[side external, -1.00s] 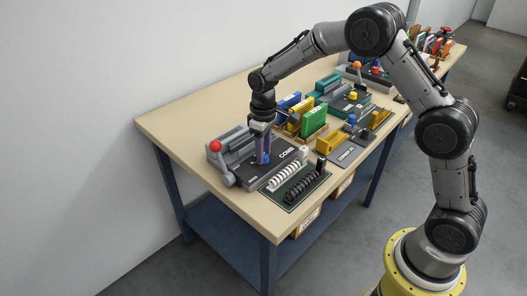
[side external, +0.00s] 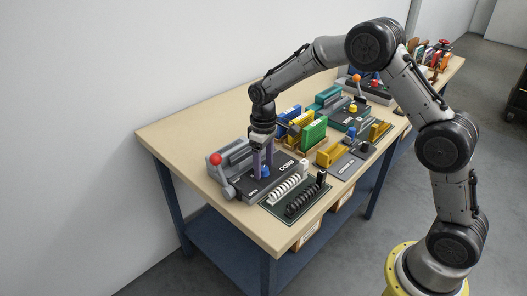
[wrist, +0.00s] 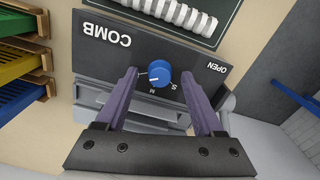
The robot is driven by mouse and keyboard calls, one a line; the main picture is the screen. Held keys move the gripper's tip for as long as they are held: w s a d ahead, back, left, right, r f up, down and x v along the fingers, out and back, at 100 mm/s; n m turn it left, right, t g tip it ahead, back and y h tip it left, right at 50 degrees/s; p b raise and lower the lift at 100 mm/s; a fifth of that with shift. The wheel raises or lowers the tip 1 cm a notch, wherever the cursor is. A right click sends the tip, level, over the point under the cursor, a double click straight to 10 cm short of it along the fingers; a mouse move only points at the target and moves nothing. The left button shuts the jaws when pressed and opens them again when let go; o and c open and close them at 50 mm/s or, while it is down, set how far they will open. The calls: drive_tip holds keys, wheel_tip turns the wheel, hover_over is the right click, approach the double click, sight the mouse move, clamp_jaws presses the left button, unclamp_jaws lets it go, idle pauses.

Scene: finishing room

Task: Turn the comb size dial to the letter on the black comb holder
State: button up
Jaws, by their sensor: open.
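The blue comb size dial (wrist: 159,76) sits on the dark panel of the comb machine (side external: 284,172), marked COMB. In the wrist view a white mark shows on the dial, with the letters S and M beside it. My gripper (wrist: 161,78) is open, with one purple finger on each side of the dial and gaps between; the fingers also show over the machine in the side view (side external: 263,164). The black comb holder (side external: 321,178) stands at the right end of the black comb (side external: 304,199). Its letter is not readable here.
A white comb (side external: 286,188) lies beside the black one on a dark green mat. A red-knobbed lever (side external: 215,159) stands at the machine's left end. Coloured upright blocks (side external: 313,132) and other machines fill the table farther right. The table's back left is bare.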

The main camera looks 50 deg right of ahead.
sight(264, 168)
wheel_tip(264, 168, up, 14)
drive_tip(key=shift+f, duration=0.2)
idle(0.4)
